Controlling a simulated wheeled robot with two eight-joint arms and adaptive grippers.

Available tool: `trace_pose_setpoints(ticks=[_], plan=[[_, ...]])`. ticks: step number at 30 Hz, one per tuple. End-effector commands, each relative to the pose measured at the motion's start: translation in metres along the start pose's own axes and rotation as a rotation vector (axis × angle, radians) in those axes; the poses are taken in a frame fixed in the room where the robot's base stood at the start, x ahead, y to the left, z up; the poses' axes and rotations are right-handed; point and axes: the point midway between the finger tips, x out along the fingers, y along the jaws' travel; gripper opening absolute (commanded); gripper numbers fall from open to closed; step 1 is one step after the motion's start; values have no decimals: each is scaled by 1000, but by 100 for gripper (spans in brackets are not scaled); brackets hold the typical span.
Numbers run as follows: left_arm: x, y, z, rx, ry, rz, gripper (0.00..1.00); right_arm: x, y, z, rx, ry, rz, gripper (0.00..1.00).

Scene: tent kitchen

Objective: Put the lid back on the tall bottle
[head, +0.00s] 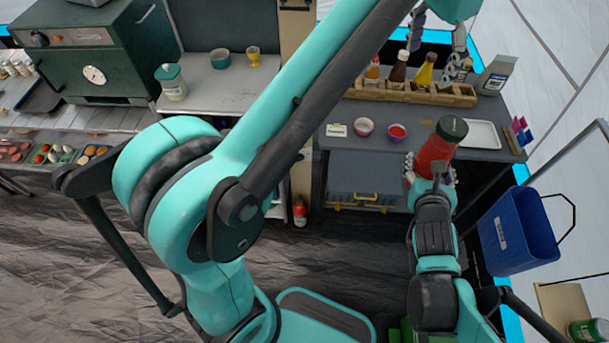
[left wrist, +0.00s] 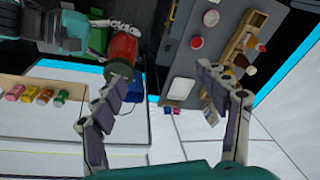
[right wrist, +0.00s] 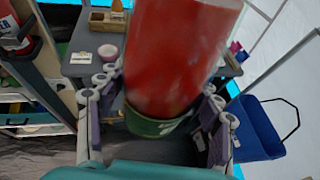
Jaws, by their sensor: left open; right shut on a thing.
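A tall red bottle (head: 434,152) with a dark green lid-like top (head: 452,128) is held slightly tilted in front of the dark side table. My right gripper (head: 428,172) is shut around its lower part; in the right wrist view the red body (right wrist: 175,55) and a green lower band (right wrist: 153,127) fill the middle between the fingers. It also shows in the left wrist view (left wrist: 123,47). My left gripper (head: 438,38) is open and empty above the table's back right; its spread fingers show in the left wrist view (left wrist: 160,70). I cannot make out a separate loose lid.
A blue bin (head: 517,230) hangs at the right. My left arm crosses the head view's middle.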

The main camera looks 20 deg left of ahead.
Motion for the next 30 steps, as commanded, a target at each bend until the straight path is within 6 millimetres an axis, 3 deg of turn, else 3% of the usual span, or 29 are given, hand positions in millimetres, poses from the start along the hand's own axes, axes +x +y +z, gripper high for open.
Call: trace_pose_setpoints(ticks=[9, 21, 25, 30], plan=[[64, -23, 98, -292, 142, -91, 74, 0, 0, 1, -1, -2, 1, 0], [183, -7, 235, -617, 321, -192, 74, 0, 0, 1, -1, -2, 1, 0], [211, 1, 262, -680, 360, -212, 74, 0, 0, 1, -1, -2, 1, 0], [228, 6, 278, -716, 383, -223, 74, 0, 0, 1, -1, -2, 1, 0]])
